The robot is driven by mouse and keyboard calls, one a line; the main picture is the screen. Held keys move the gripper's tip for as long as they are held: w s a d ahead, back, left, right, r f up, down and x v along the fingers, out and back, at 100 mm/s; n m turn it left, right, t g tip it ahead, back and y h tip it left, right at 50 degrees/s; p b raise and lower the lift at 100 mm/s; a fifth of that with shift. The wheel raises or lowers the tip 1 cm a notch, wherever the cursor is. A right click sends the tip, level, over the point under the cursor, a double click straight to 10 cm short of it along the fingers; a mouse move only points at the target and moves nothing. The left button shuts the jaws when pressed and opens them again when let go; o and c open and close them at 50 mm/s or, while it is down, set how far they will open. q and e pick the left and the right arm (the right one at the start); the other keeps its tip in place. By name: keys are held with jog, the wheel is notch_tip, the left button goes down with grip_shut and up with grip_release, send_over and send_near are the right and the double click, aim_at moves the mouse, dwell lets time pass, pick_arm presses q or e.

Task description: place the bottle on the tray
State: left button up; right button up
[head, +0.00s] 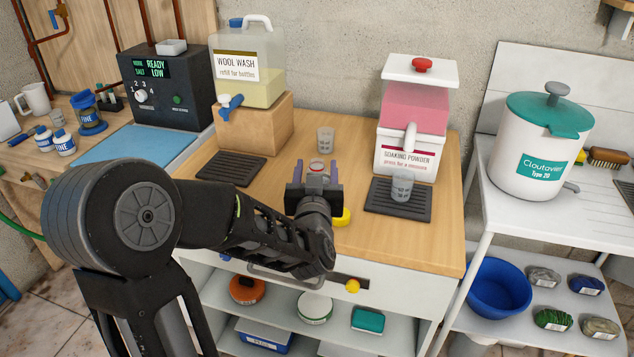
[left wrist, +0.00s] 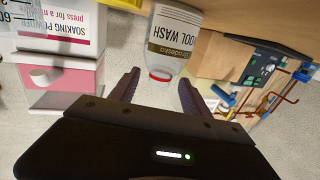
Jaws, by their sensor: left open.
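The bottle (left wrist: 176,38) is pale with a red cap and a "Wool Wash" label in the left wrist view. A dark ribbed tray (head: 231,169) lies before the Wool Wash dispenser; another (head: 380,198) lies before the soaking powder dispenser and bears a clear cup (head: 402,188). My right gripper is out of view.
The Wool Wash dispenser (head: 252,75) stands on a wooden block, left of the soaking powder dispenser (head: 412,120). A yellow object (head: 342,217) sits near the front edge. Counter between the trays is partly free.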

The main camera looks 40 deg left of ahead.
pick_arm(q)
jog(key=shift+w+a, duration=0.1)
jog(key=shift+w, duration=0.05)
jog(key=x, duration=0.5)
jog(key=shift+r+p, duration=0.1)
jog(key=shift+p, duration=0.3)
jog(key=shift+c, duration=0.2)
grip_shut()
dwell(0.5)
dwell(0.4)
